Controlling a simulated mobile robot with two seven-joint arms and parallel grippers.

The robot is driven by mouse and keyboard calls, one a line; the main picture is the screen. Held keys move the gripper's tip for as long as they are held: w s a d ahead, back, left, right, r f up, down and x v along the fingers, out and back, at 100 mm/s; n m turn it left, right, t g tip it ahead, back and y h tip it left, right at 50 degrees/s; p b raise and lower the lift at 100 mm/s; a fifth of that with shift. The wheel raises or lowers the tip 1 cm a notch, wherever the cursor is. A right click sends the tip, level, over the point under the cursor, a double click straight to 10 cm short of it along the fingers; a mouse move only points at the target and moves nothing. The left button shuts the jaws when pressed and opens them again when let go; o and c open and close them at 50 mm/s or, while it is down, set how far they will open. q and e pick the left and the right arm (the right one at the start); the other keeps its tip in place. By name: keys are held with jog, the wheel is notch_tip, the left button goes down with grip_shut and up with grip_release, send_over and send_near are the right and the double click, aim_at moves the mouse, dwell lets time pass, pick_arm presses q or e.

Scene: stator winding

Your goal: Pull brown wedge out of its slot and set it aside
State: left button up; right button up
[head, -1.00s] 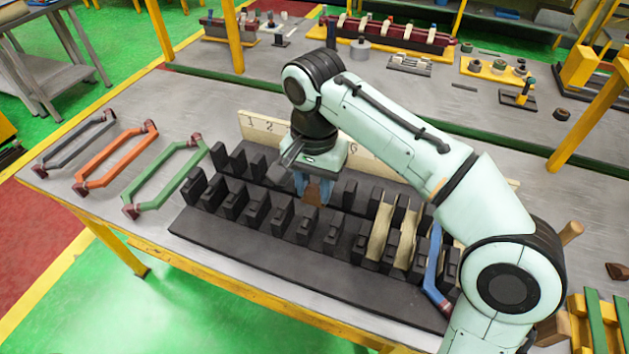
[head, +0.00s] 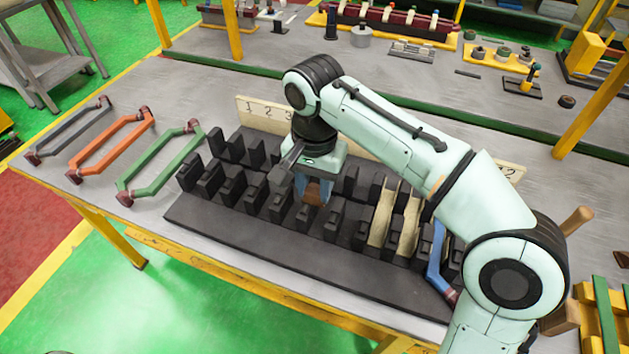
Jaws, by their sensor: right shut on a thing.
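The brown wedge (head: 317,192) sits low among the black blocks of the slotted stator block (head: 240,236), near its middle. My left gripper is not in view.
Grey (head: 68,131), orange (head: 108,146) and green (head: 158,162) coils lie on the table to the left. Pale liners (head: 383,218) and a blue coil (head: 437,262) sit in slots to the right. A numbered board (head: 262,113) stands behind. The table's front left is bare.

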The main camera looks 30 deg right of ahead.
aim_at(315, 190)
jog(key=shift+f+b, duration=0.95)
jog(key=shift+f, duration=0.6)
jog(key=shift+f+b, duration=0.85)
jog(key=shift+f, duration=0.4)
